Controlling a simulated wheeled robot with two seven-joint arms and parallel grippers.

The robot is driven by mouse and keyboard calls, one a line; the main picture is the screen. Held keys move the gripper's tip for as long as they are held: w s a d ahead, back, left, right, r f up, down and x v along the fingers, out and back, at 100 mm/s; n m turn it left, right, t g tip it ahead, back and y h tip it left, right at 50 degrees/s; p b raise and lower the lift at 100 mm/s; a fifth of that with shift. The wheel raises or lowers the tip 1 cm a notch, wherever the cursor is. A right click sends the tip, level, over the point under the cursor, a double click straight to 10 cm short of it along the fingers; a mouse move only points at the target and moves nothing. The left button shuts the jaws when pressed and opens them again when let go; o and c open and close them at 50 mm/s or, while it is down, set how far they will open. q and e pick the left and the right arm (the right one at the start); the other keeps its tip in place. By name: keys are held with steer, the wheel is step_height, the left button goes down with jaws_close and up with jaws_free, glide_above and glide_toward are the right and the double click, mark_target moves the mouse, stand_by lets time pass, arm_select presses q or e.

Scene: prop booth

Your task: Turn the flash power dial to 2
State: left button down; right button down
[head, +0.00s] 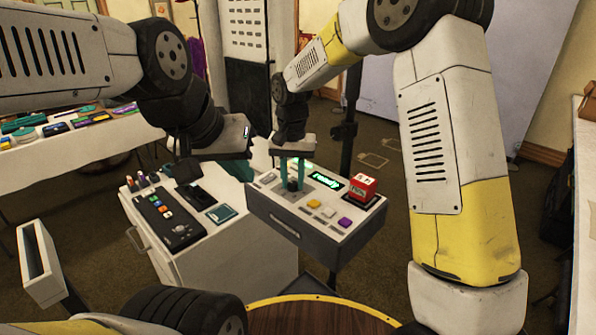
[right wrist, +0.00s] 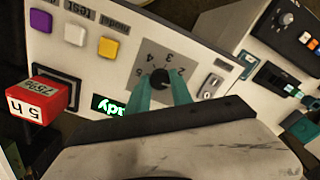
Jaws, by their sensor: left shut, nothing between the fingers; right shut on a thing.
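The flash power dial (right wrist: 159,80) is a small black knob on a grey square plate printed with numbers, 2 to 5 being readable in the right wrist view. My right gripper (head: 292,182) has its teal fingers shut on the knob, one on each side; its fingers also show in the right wrist view (right wrist: 160,92). I cannot make out where the knob's pointer stands. The dial sits on the white-topped flash unit (head: 330,222). My left gripper (head: 240,168) is left of the dial, above the neighbouring cabinet, shut and empty, its fingers partly hidden by its own wrist.
A green lit display (head: 327,180) reading "ready" and a red block (head: 363,186) are right of the dial. Yellow, white and purple buttons (head: 329,212) line the front. A control panel (head: 168,218) lies on the cabinet at left. A tall stand is close behind.

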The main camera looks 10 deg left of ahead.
mark_target(293, 183)
steer(key=n, duration=0.7)
stand_by(0.6)
steer(key=c, duration=1.1)
jaws_free()
steer(key=shift+r, duration=0.1)
step_height(293, 183, up, 8)
steer(key=shift+f, duration=0.2)
